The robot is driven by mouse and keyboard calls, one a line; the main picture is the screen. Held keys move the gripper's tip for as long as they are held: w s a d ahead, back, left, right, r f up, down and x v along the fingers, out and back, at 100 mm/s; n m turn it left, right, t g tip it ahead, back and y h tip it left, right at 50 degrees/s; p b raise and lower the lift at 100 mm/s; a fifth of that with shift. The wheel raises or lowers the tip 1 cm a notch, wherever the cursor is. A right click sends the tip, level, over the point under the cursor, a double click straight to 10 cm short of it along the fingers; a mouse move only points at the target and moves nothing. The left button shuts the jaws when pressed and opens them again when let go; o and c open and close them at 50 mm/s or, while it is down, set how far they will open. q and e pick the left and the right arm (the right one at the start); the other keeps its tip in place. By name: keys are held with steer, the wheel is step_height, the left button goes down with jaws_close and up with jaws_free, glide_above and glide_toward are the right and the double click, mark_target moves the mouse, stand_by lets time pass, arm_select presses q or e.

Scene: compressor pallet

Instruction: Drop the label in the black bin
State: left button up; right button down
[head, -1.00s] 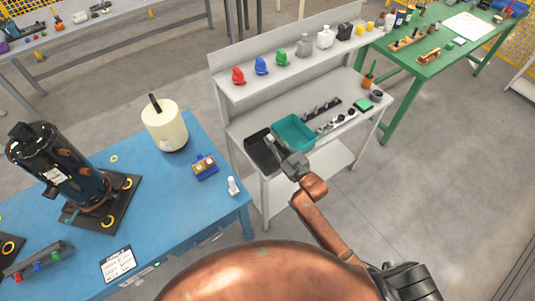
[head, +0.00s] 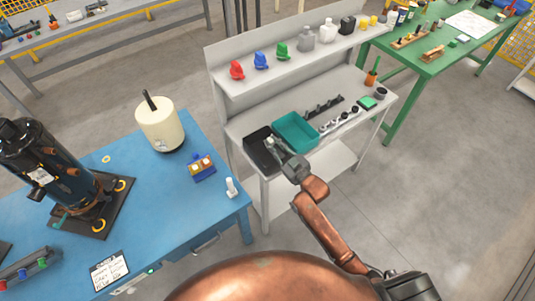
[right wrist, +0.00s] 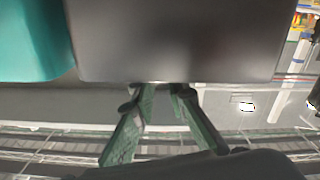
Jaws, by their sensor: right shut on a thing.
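The black bin (head: 257,155) stands on the grey bench's worktop, at its near left end, left of the teal bin. My right gripper (head: 273,146) reaches over the black bin's right side. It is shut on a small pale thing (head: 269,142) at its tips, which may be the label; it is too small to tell. In the right wrist view the fingers (right wrist: 160,92) point up at the dark wall of the black bin (right wrist: 175,40), and their tips and any label are hidden there. My left gripper is not in view.
The teal bin (head: 296,132) stands right beside the black bin; it also shows in the right wrist view (right wrist: 35,40). Small dark parts lie to its right. A shelf (head: 245,85) with coloured parts runs above the back. A blue table (head: 190,225) stands at left.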

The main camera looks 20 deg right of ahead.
steer(key=shift+r, duration=0.1)
steer(key=c, duration=1.8)
jaws_free()
steer(key=shift+s, duration=0.1)
steer(key=v, duration=1.1)
steer(key=shift+s+d, duration=0.15)
steer(key=shift+s, duration=0.25)
